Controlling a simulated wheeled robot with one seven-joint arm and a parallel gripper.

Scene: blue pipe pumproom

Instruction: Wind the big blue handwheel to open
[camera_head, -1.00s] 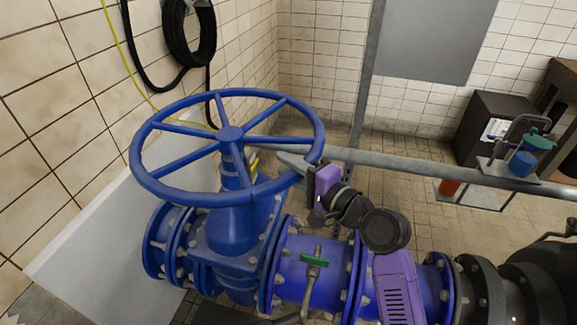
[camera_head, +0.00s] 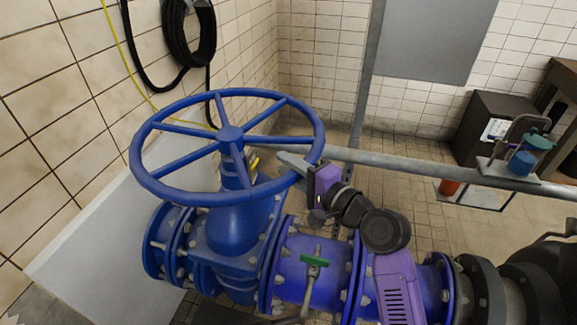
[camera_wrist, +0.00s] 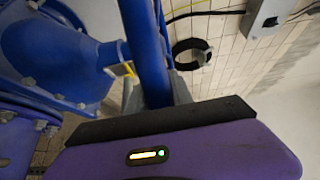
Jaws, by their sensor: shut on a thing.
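The big blue handwheel (camera_head: 229,133) lies nearly level on top of the blue valve body (camera_head: 240,225). It has several spokes and a central hub. My gripper (camera_head: 300,166) is at the right side of the wheel's rim, reaching it from the right. In the wrist view, the blue rim (camera_wrist: 148,60) runs between the two grey fingers of my gripper (camera_wrist: 155,92), which are shut on it. The fingertips are partly hidden behind the rim in the head view.
A grey rail (camera_head: 430,168) runs behind my arm to the right, with a small shelf holding a blue-green container (camera_head: 523,162). A small green-handled valve (camera_head: 314,261) sits on the pipe below. A coiled black hose (camera_head: 190,35) hangs on the tiled wall.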

